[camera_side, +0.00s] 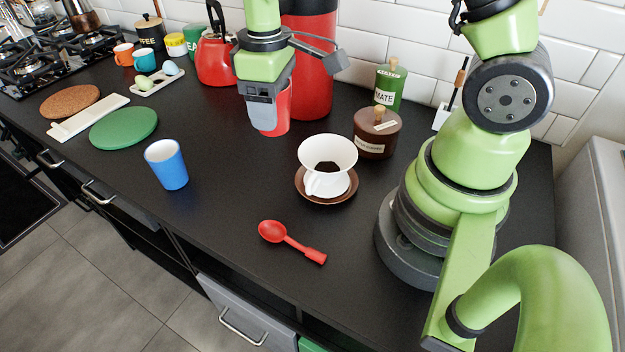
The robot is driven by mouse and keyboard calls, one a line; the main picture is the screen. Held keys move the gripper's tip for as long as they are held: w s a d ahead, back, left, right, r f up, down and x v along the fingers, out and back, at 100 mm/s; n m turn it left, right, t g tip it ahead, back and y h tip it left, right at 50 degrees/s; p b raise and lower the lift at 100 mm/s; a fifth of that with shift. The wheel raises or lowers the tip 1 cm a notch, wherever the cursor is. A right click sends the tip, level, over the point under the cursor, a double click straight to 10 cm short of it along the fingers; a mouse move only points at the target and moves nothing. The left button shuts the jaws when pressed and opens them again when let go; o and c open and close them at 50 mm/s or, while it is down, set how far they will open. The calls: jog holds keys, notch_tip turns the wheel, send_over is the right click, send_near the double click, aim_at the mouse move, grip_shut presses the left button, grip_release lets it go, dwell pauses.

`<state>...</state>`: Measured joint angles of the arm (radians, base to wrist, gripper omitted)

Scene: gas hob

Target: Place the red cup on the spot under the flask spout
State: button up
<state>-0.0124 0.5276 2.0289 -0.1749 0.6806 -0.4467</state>
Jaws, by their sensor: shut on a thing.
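The red cup (283,112) is upright at the back middle of the counter, in front of the tall red flask (313,75). My gripper (262,108) points down and is shut on the cup. It covers the cup's left and front side. I cannot tell whether the cup's base touches the counter. My wrist hides part of the flask, and I cannot make out the spout or the spot under it.
A red kettle (214,62) stands left of my gripper. A white dripper cup (327,160) on a brown saucer (313,198), a brown jar (377,138) and a green bottle (389,84) stand to the right. A blue cup (167,167) and red spoon (291,241) are nearer the front.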

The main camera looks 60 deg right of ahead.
jog(key=shift+n, duration=0.7)
notch_tip(320, 180, down, 6)
jog(key=shift+f, duration=0.25)
jog(key=shift+w+f, duration=0.1)
jog(key=shift+f, duration=2.45)
jog(key=shift+f, duration=0.15)
jog(key=o, duration=1.1)
jog(key=shift+c, duration=0.2)
